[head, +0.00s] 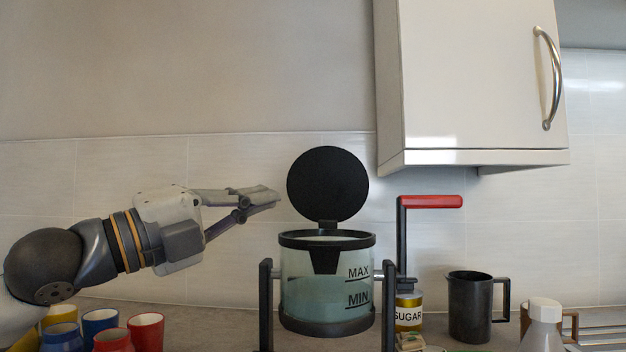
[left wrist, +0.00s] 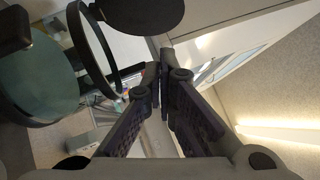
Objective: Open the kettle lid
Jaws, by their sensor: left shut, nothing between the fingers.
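The glass kettle (head: 325,285) stands on the counter, marked MAX and MIN. Its round black lid (head: 328,184) stands upright on its hinge at the back of the rim, so the kettle top is open. My left gripper (head: 277,197) is shut and empty, just left of the lid and above the kettle's left rim, apart from both in the head view. In the left wrist view, the shut fingers (left wrist: 160,85) show in the middle, with the lid (left wrist: 140,12) at the top and the kettle (left wrist: 38,80) at the left. My right gripper is in neither view.
Several coloured cups (head: 146,330) stand at the lower left under my left arm. A sugar jar (head: 408,312), a dark mug (head: 470,305) and a white bottle (head: 542,325) stand right of the kettle. A wall cabinet (head: 470,80) hangs above right.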

